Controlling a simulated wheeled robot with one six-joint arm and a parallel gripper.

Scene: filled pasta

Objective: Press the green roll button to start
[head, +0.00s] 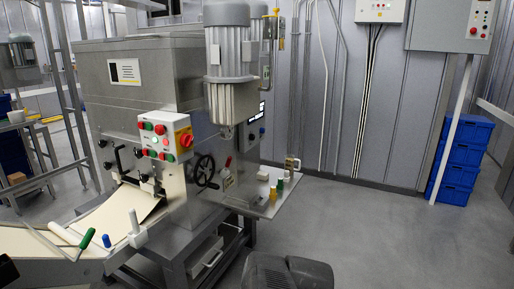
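A white control box (176,122) is mounted on the front of the steel pasta machine (160,70), left of centre in the head view. It carries several small red and green buttons in rows. A green button (148,127) shows at the upper left of the panel. The labels are too small to read, so I cannot tell which green button is the roll button. My gripper is not recognisable in this view, and nothing is seen touching the panel.
A black handwheel (204,171) and a side shelf (265,197) with small items stick out right of the panel. A pale dough sheet (118,213) runs down the front left. Blue crates (459,160) stand at the right wall. The grey floor (370,235) at right is clear.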

